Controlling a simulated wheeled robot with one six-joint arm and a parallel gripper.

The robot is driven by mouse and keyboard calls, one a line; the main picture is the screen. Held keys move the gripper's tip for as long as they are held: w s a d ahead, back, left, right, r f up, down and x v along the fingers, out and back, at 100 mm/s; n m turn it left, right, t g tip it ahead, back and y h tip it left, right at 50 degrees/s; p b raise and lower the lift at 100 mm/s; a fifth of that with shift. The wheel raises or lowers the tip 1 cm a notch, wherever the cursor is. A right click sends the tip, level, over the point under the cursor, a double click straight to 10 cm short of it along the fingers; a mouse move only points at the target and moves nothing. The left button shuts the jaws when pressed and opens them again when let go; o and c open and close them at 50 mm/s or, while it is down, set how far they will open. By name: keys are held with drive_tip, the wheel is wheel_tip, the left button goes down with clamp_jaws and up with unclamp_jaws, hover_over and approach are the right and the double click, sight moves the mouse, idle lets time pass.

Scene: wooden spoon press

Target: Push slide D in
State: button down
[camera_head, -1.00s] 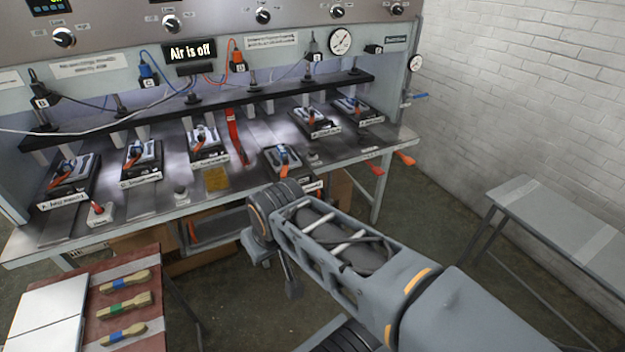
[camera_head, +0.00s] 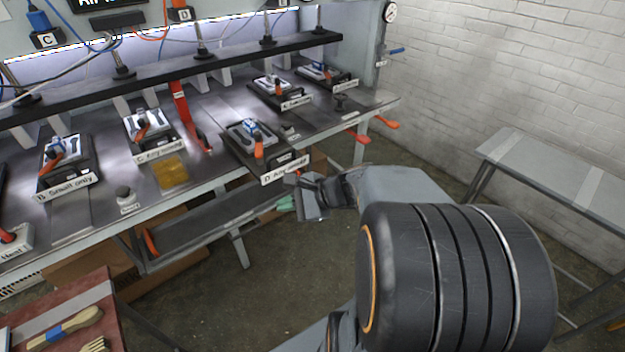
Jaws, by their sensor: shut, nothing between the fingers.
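Slide D (camera_head: 236,143) is a dark plate with a white front label reading "D. Any mould" (camera_head: 285,170). It carries a light mould with a blue part and an orange-handled clamp (camera_head: 259,146). Its front sticks out past the bench's front edge, further forward than the neighbouring slides. My gripper (camera_head: 306,199) is shut and empty, just in front of and below the right end of the label. A small gap seems to lie between them, but I cannot tell whether they touch.
Slide C (camera_head: 149,156) and slide B (camera_head: 69,181) sit left of D; two more slides (camera_head: 280,95) sit right. Orange handles (camera_head: 385,122) jut from the bench front. A grey side table (camera_head: 555,165) stands right. Brushes (camera_head: 62,326) lie lower left. Floor between is clear.

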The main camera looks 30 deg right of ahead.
drive_tip(key=w+d+f+m+t+h+b, duration=0.1)
drive_tip(key=w+d+f+m+t+b, duration=0.3)
drive_tip(key=d+m, duration=0.35)
drive_tip(key=m+t+h+b, duration=0.2)
drive_tip(key=m+t+h, duration=0.4)
drive_tip(key=m, duration=0.2)
approach(307, 157)
drive_tip(key=w, duration=0.5)
drive_tip(key=w+b, duration=0.1)
drive_tip(key=w, duration=0.1)
drive_tip(key=shift+w+a, duration=0.25)
drive_tip(key=shift+a, duration=0.15)
